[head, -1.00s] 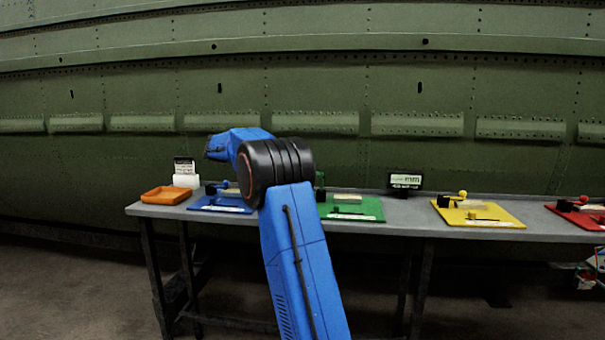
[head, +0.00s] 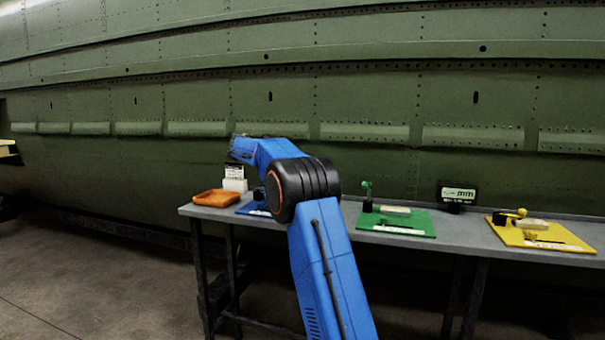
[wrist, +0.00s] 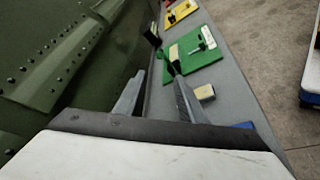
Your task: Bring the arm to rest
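My blue arm (head: 325,270) rises from the bottom of the head view and bends left at a black joint, over the left part of the workbench. The end of the arm is small there and my gripper cannot be made out. In the wrist view my gripper (wrist: 158,76) has its two grey fingers apart, with a gap and nothing held between them. The fingers point along the bench, with the green fuselage skin (wrist: 50,60) on the left.
The grey bench (head: 465,232) holds an orange tray (head: 215,198), a blue board (head: 250,208), a green board (head: 415,222), a yellow board (head: 560,240) and a small display (head: 458,194). Fuselage skin (head: 350,95) stands behind. Floor (head: 90,270) is clear at left.

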